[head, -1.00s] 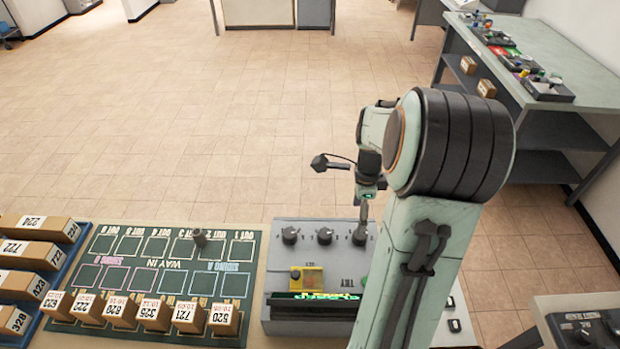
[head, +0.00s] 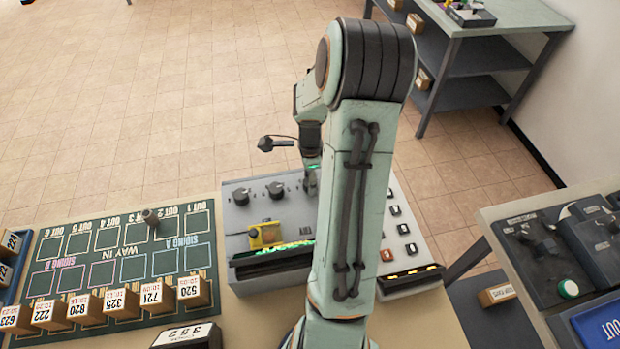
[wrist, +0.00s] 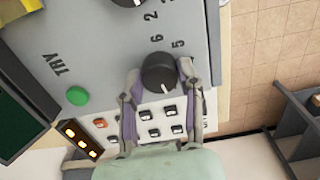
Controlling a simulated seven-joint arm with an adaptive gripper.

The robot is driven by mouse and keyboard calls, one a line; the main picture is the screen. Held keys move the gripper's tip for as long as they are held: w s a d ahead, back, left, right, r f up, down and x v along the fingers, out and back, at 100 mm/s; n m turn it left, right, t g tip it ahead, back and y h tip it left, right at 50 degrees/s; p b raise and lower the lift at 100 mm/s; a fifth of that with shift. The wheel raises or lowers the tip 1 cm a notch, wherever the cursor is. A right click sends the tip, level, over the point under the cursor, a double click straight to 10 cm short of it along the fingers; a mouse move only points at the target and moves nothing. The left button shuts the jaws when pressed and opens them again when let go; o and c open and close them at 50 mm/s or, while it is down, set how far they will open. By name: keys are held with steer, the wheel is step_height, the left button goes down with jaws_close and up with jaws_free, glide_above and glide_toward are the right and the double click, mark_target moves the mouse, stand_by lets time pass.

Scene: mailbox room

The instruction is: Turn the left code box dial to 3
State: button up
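The grey code box (head: 236,220) has a row of black dials near its far edge in the head view: one at the picture's left (head: 240,197), one in the middle (head: 275,190), and one at the right under my gripper (head: 308,182). In the wrist view, my gripper (wrist: 159,76) has one finger on each side of this right-hand dial (wrist: 158,70), and the pads appear to press on it. A white pointer mark on the dial faces the lower edge of the wrist picture. Digits 6 and 5 show beside it; other digits are hidden.
A green TRY button (wrist: 77,96) and small white-panel switches (wrist: 150,130) lie close to the fingers. A green track board (head: 120,250) with several labelled boxes stands left. Another table (head: 500,215) with controls stands right. Open floor lies beyond.

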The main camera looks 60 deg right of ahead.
jaws_close()
steer(key=n, duration=0.3)
steer(key=shift+n, duration=2.3)
steer(key=o, duration=1)
jaws_free()
